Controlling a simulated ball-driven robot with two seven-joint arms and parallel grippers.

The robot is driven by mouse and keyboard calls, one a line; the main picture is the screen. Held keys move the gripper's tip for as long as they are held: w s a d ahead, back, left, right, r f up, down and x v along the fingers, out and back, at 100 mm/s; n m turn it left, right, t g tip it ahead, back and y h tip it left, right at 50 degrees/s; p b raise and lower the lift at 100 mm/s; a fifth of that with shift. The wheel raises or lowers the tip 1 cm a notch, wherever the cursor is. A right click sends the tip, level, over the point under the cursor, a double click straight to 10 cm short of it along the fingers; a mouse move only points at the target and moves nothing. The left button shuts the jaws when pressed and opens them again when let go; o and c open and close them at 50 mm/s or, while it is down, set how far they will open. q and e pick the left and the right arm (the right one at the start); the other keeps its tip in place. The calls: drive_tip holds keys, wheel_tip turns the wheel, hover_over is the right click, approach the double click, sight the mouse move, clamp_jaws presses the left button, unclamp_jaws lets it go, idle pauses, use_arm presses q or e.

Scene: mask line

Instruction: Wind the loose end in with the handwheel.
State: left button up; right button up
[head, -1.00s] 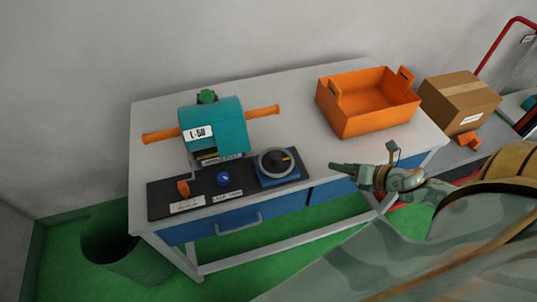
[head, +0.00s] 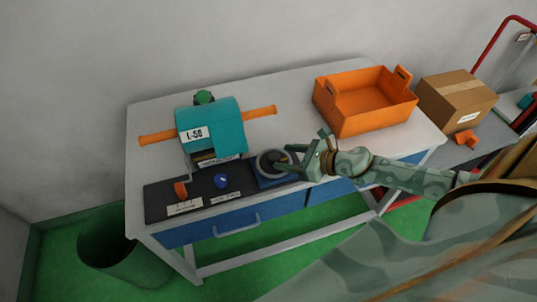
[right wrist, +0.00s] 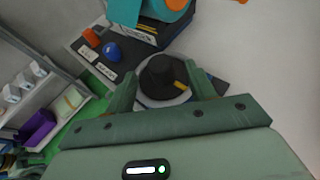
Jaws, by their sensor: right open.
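The handwheel (head: 272,162) is a black knob with a yellow mark on a grey ring and blue base, at the right end of the black control panel (head: 158,208). It also shows in the right wrist view (right wrist: 160,76), between the fingers. My right gripper (head: 291,159) is open at the handwheel, its fingers on either side of it; contact cannot be told. The teal machine (head: 227,127), labelled L-50, stands behind the panel with an orange roll (head: 157,138) sticking out at both sides. I cannot make out a loose end. My left gripper is not in view.
An orange lever (head: 180,189) and a blue knob (head: 221,181) sit on the panel left of the handwheel. An orange crate (head: 365,122) stands at the table's right, with a cardboard box (head: 455,98) beyond. A green bin (head: 108,250) stands at lower left.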

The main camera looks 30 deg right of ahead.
sight(275, 156)
drive_tip(key=x, duration=0.6)
drive_tip(key=shift+w+a+f, duration=0.1)
drive_tip(key=shift+w+a, duration=0.1)
drive_tip(key=shift+w, duration=0.1)
drive_tip(key=c, duration=1)
